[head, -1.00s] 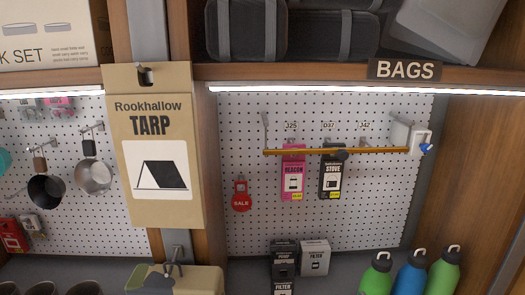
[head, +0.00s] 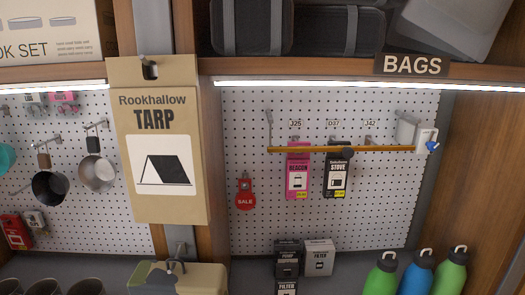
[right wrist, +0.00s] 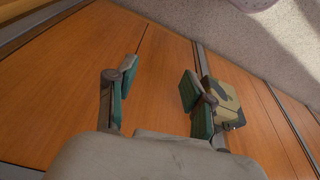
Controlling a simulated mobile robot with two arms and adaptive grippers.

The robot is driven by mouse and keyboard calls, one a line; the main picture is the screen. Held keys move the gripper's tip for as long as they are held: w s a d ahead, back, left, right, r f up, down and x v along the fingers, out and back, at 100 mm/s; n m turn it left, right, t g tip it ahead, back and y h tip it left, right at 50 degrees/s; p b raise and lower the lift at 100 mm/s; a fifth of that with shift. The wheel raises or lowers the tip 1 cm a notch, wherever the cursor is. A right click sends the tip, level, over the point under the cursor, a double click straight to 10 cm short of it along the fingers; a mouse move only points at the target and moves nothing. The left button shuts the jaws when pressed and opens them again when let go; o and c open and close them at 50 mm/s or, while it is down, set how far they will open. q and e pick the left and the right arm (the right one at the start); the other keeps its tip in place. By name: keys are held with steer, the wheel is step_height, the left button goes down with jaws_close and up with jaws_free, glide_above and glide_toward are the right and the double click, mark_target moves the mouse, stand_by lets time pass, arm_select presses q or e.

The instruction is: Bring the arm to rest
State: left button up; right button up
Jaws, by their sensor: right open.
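My right gripper (right wrist: 158,78) shows in the right wrist view. Its two green-padded fingers are spread apart with nothing between them, in front of orange-brown wood panels (right wrist: 155,60). A beige box with a dark green patch (right wrist: 222,97) shows just beyond the right-hand finger; I cannot tell whether they touch. Neither arm nor gripper shows in the head view. My left gripper is in no view.
In the head view a Rookhallow tarp pack (head: 160,165) hangs on the post. A yellow bar (head: 340,149) crosses in front of pink (head: 298,172) and black (head: 337,175) hanging packs. Several bottles (head: 415,272) stand at lower right.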

step_height(320, 180, down, 15)
steer(key=s+b, duration=0.1)
steer(key=s, duration=0.2)
steer(key=s+d+f+g+b, duration=0.2)
steer(key=s+d+f+b, duration=0.1)
steer(key=s+f, duration=1.4)
step_height(320, 180, down, 3)
steer(key=shift+d+f, duration=0.1)
steer(key=shift+d, duration=0.05)
stand_by(0.9)
